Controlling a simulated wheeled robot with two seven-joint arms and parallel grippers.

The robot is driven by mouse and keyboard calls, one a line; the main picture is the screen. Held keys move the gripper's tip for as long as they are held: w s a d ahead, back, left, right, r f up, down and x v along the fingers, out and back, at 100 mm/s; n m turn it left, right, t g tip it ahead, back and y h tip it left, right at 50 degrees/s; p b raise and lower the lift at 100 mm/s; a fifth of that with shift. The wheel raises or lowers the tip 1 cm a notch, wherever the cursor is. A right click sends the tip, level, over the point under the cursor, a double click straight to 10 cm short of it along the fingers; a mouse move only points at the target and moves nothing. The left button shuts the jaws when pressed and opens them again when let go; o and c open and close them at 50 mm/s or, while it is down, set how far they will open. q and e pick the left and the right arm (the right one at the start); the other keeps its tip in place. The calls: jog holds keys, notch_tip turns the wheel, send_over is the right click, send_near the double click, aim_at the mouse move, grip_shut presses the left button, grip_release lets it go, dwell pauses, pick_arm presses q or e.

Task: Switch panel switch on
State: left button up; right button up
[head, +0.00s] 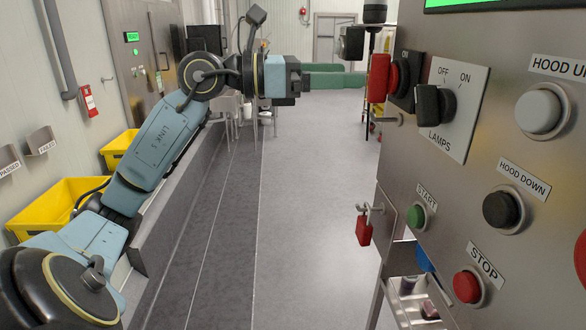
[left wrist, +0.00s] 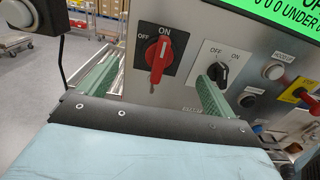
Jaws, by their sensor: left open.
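The panel switch is a red rotary handle (head: 378,78) on a black plate marked OFF and ON, on the left part of the steel control panel (head: 400,150). In the left wrist view the red handle (left wrist: 160,60) stands about upright beneath the word ON. My left gripper (head: 366,74) is open, its two green fingers pointing at the panel. In the left wrist view the handle appears between the fingers, one at each side; contact cannot be told. My right gripper is not in view.
The black lamps switch (head: 435,103) sits right of the red handle, close to one finger in the wrist view. Hood buttons, a green start button (head: 416,216) and a red stop button (head: 468,286) are also on the panel. A red padlock (head: 364,230) hangs below. Yellow bins (head: 60,205) stand left.

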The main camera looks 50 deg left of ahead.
pick_arm(q)
jog(key=w+a+b+v, duration=0.1)
jog(key=b+v, duration=0.2)
jog(key=v, duration=0.5)
jog(key=w+a+f+n+t+y, duration=0.1)
jog(key=w+a+f+n+t, duration=0.1)
jog(key=f+n, duration=0.4)
jog(key=w+a+f+n+t+y+p, duration=0.1)
jog(key=w+a+f+n+t, duration=0.1)
jog(key=w+a+f+n, duration=0.3)
jog(key=w+a+f+n+t+y+p, duration=0.1)
jog(key=w+a+f+n+t+y, duration=0.1)
jog(key=w+f+n, duration=0.4)
jog(key=shift+a+f+n, duration=0.7)
jog(key=shift+f+n, duration=0.8)
jog(key=shift+f, duration=1.85)
